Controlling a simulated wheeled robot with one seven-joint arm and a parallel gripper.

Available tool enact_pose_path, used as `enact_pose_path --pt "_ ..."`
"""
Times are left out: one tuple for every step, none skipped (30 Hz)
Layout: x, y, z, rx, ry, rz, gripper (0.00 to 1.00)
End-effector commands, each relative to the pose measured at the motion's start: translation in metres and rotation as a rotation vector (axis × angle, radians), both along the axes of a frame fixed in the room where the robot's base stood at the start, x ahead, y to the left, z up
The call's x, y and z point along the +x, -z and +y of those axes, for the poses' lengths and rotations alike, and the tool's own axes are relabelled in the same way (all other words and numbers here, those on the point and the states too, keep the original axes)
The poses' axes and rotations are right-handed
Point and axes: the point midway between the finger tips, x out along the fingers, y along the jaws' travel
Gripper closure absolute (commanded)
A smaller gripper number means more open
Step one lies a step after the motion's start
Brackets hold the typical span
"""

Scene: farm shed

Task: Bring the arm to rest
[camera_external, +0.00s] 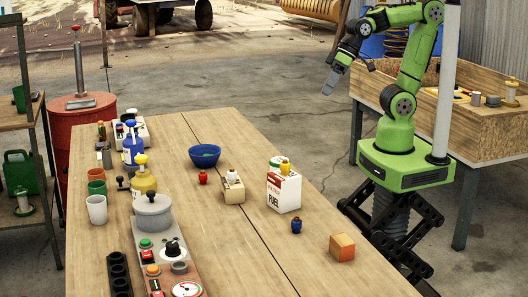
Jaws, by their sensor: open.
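My gripper (333,80) is at the end of my green arm, at the upper right in the external view. It hangs in the air past the far right side of the long wooden table (225,245), pointing down and to the left. It is open, and I see nothing held in it. The arm is bent, with its upper links raised above my green base. The gripper is apart from everything on the table.
The table bears a blue bowl (204,156), a white fuel box (284,191), an orange block (342,247), a grey pot (153,212) and several bottles. A wooden-walled workbench (480,147) stands behind my arm. Open concrete floor lies left of my gripper.

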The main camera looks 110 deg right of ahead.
Motion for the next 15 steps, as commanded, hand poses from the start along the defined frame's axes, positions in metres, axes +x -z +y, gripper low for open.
enact_pose_path --pt "-0.029 -0.003 0.005 -0.089 -0.117 -0.003 0.41" --pt "-0.045 -0.003 0.006 -0.138 -0.182 0.003 0.41" --pt "-0.062 -0.001 0.005 -0.192 -0.258 0.011 0.41" --pt "-0.073 0.0 0.004 -0.225 -0.304 0.017 0.41" --pt "-0.082 0.001 0.004 -0.25 -0.343 0.021 0.41" --pt "-0.09 0.003 0.003 -0.275 -0.382 0.026 0.41" --pt "-0.095 0.004 0.002 -0.288 -0.402 0.03 0.41" --pt "-0.098 0.005 0.002 -0.296 -0.415 0.033 0.41" --pt "-0.099 0.005 0.001 -0.301 -0.424 0.035 0.41" --pt "-0.1 0.005 0.001 -0.303 -0.427 0.037 0.41" --pt "-0.1 0.005 0.001 -0.303 -0.427 0.037 0.41" --pt "-0.099 0.005 0.001 -0.302 -0.426 0.037 0.41" --pt "-0.099 0.005 0.001 -0.303 -0.426 0.036 0.41" --pt "-0.099 0.005 0.001 -0.302 -0.425 0.036 0.41" --pt "-0.099 0.005 0.001 -0.302 -0.425 0.036 0.41"
